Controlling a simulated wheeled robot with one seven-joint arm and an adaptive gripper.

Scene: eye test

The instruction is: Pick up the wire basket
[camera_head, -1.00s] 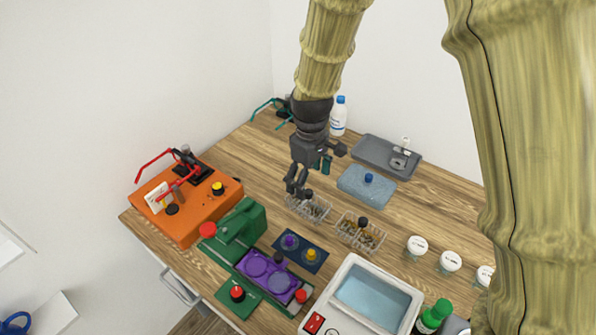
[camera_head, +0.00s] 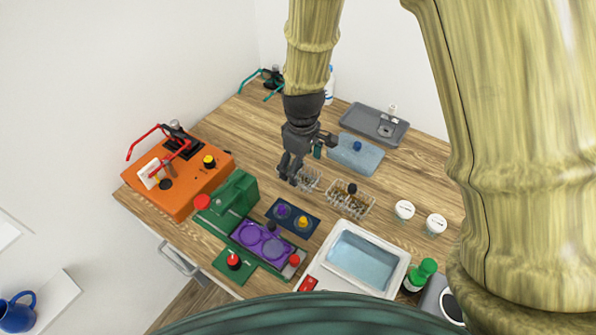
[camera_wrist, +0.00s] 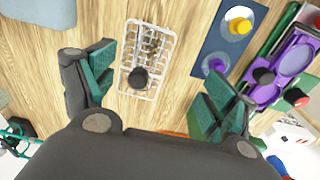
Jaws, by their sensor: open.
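Nothing is between the pads.
A dark blue tray (camera_head: 292,230) with purple and yellow knobs lies in front of the baskets. A blue-grey slab (camera_head: 345,158) lies behind. A white basin (camera_head: 392,283), a green box (camera_head: 235,195) and an orange box (camera_head: 195,205) stand nearby. White-lidded jars (camera_head: 404,209) are at right.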

